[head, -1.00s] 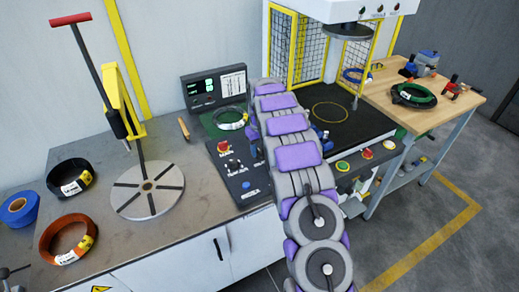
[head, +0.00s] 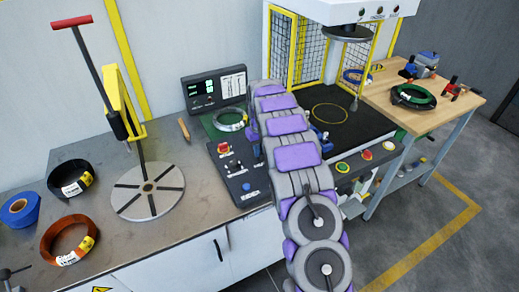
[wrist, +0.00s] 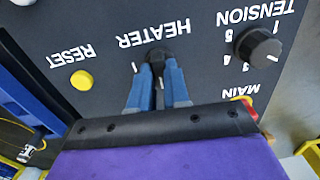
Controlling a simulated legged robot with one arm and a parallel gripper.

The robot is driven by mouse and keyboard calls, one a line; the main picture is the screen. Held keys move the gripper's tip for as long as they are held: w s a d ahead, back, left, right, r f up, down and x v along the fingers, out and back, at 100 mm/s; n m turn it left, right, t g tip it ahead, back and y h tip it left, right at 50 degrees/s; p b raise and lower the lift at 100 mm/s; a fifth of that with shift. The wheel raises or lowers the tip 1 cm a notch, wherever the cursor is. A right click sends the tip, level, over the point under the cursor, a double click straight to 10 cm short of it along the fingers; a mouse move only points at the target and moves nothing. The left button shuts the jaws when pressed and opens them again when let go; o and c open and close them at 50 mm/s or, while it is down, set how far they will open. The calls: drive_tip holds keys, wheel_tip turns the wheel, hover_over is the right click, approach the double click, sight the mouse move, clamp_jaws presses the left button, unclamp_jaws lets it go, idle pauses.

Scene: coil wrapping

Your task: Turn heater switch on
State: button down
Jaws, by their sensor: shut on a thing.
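The heater switch (wrist: 153,54) is a small black knob under the upside-down HEATER label on a dark control panel (wrist: 200,65) in the wrist view. My gripper (wrist: 160,66) is shut on this knob, with one blue finger on each side. White marks show beside the knob, but its exact setting is hard to read.
A black tension dial (wrist: 258,47) and a yellow reset button (wrist: 82,80) flank the switch. A red emergency button (head: 224,148) is on the panel. A display (head: 213,90) stands behind it. Wire coils (head: 70,240) lie on the left of the bench.

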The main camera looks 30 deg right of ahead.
drive_tip(key=m+p, duration=0.3)
drive_tip(key=p, duration=0.1)
drive_tip(key=shift+r+m, duration=0.15)
drive_tip(key=shift+m, duration=0.15)
drive_tip(key=m+p, duration=0.3)
drive_tip(key=m, duration=0.1)
drive_tip(key=shift+m, duration=0.3)
drive_tip(key=m+p, duration=0.4)
drive_tip(key=m, duration=0.1)
drive_tip(key=shift+m+p, duration=1.15)
drive_tip(key=shift+m, duration=0.95)
drive_tip(key=c, duration=1.1)
unclamp_jaws()
